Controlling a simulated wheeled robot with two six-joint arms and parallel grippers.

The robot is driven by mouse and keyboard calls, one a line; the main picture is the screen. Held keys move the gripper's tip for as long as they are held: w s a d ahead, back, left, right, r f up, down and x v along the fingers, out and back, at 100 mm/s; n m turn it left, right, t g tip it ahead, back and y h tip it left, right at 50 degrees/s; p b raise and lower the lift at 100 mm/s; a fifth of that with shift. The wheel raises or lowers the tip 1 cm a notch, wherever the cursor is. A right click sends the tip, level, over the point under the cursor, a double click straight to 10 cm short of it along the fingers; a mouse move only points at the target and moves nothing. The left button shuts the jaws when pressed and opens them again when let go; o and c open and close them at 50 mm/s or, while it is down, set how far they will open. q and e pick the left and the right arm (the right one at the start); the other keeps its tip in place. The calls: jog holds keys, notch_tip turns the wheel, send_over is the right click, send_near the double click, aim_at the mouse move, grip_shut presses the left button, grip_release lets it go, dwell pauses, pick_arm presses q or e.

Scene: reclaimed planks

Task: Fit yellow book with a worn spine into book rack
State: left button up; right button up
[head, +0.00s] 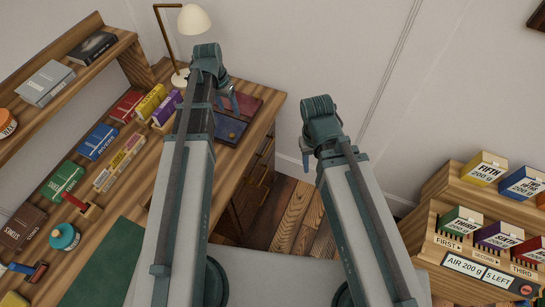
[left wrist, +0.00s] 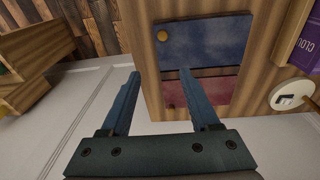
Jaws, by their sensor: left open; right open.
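A yellow book (head: 151,102) stands near the back of the desk, between a red book and a purple book (head: 166,108). I cannot make out wear on its spine. A pale yellow, striped block, perhaps books, (head: 119,162) sits nearer on the desk. I cannot clearly tell which piece is the book rack. My left gripper (head: 232,100) is open and empty above the desk's right side, right of the yellow book. In the left wrist view its fingers (left wrist: 160,85) are apart with nothing between them. My right gripper (head: 306,158) is open and empty over the floor, right of the desk.
Red and blue flat panels (head: 228,130) lie under my left gripper. A lamp (head: 192,20) stands behind. Green (head: 63,182), blue (head: 97,142) and brown books line the desk's left. A box shelf (head: 480,215) stands far right.

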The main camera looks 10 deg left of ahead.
pick_arm(q)
jog(key=s+d+g+y, duration=0.1)
jog(key=s+d+y, duration=0.1)
jog(key=s+d, duration=1.5)
jog(key=shift+s+d, duration=0.3)
jog(key=shift+s, duration=0.3)
jog(key=shift+c, duration=1)
jog(key=shift+a, duration=0.15)
